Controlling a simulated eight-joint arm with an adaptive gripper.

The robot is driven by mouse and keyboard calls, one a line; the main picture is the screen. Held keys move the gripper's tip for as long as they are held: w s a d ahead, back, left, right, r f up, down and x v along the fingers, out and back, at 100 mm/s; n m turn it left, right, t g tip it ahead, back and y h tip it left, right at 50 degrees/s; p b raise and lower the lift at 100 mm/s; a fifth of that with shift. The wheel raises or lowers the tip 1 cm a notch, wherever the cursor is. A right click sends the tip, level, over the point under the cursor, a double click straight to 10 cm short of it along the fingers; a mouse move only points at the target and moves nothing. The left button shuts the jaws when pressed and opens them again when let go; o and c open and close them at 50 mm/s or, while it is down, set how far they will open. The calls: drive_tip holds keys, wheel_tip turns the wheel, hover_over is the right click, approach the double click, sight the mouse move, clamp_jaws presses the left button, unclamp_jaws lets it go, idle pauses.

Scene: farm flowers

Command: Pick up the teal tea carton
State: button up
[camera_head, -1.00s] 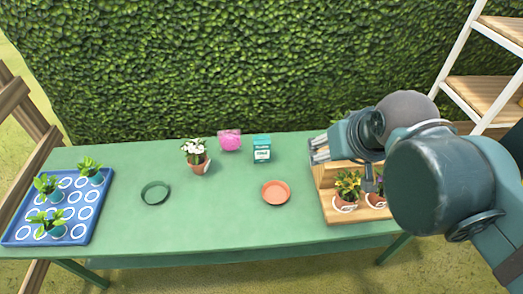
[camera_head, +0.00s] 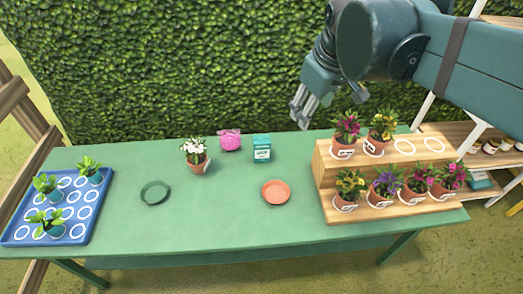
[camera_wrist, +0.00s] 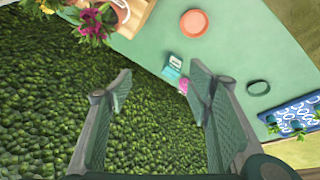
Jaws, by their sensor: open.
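The teal tea carton (camera_head: 262,148) stands upright at the back middle of the green table, a teal box with a white label. It also shows in the wrist view (camera_wrist: 172,69), beyond the space between my fingers. My gripper (camera_head: 302,118) is open and empty. It hangs above and behind the table's back edge, up and to the right of the carton and apart from it. In the wrist view my two fingers (camera_wrist: 160,82) are spread wide, with mostly hedge between them.
A pink item (camera_head: 230,140) stands just left of the carton, and a potted white flower (camera_head: 195,155) further left. An orange saucer (camera_head: 276,192) lies in front. A wooden stepped stand (camera_head: 400,206) with several flowerpots is at right. A blue tray (camera_head: 18,232) is at far left.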

drive_tip(key=w+a+n+g, duration=0.1)
drive_tip(key=w+a+n, duration=0.15)
drive_tip(key=w, duration=0.35)
drive_tip(key=w+a+n+g, duration=0.1)
drive_tip(key=w+a+n, duration=0.15)
drive_tip(key=w, duration=0.35)
drive_tip(key=n+g+h+b, duration=0.1)
drive_tip(key=n+g+h, duration=0.15)
drive_tip(key=n, duration=0.45)
hover_over(261, 140)
drive_tip(key=a+x, duration=0.1)
drive_tip(key=x, duration=0.4)
drive_tip(key=shift+y, duration=0.45)
wheel_tip(261, 140, down, 31)
drive_tip(key=shift+w+f, duration=0.1)
drive_tip(key=shift+f, duration=0.1)
drive_tip(key=shift+d+f+b, duration=0.15)
drive_tip(key=shift+f+b, duration=0.2)
drive_tip(key=shift+f, duration=0.9)
drive_tip(key=shift+w+d+f+b, duration=0.1)
drive_tip(key=shift+f+b, duration=0.15)
drive_tip(key=shift+f, duration=0.6)
drive_tip(key=shift+s+d+f+b, duration=0.1)
drive_tip(key=shift+f+b, duration=0.2)
drive_tip(key=shift+f, duration=0.6)
drive_tip(key=shift+w+d+f+b, duration=0.1)
drive_tip(key=shift+f+b, duration=0.15)
drive_tip(key=shift+f, duration=0.6)
